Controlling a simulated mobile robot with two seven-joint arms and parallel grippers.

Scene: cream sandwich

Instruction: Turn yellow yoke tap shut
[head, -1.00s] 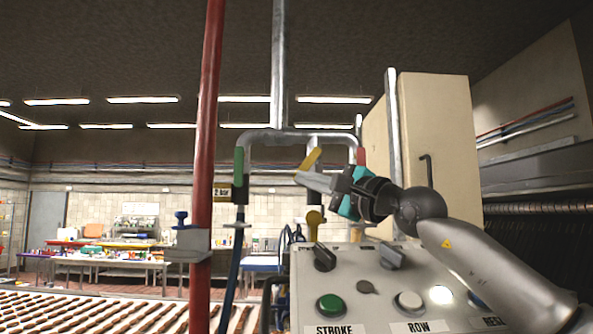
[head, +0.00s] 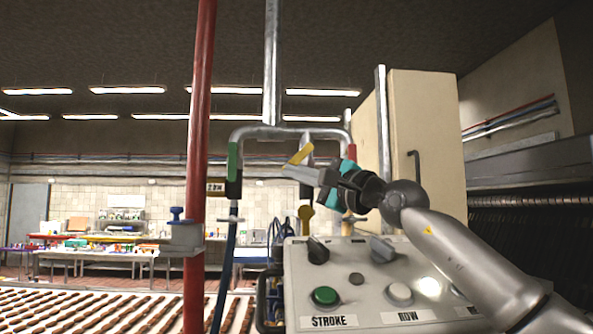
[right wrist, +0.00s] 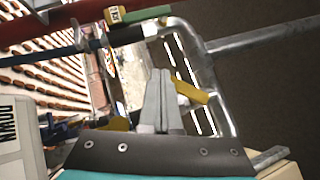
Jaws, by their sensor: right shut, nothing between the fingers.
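The yellow tap lever (head: 300,155) sits on the middle drop of the grey pipe yoke (head: 285,134), slanting up to the right. It also shows in the right wrist view (right wrist: 190,91), just right of my fingertips. My right gripper (head: 287,171) is shut and empty, with its fingertips just below the lever in the head view. In the right wrist view the closed fingers (right wrist: 159,75) lie close beside the lever; I cannot tell whether they touch it. My left gripper is not in view.
A green lever (head: 233,160) and a red lever (head: 351,152) hang on the outer drops. A red vertical pipe (head: 199,120) stands at left. A control panel (head: 370,270) with knobs and buttons is below my right arm. A beige cabinet (head: 430,130) stands behind.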

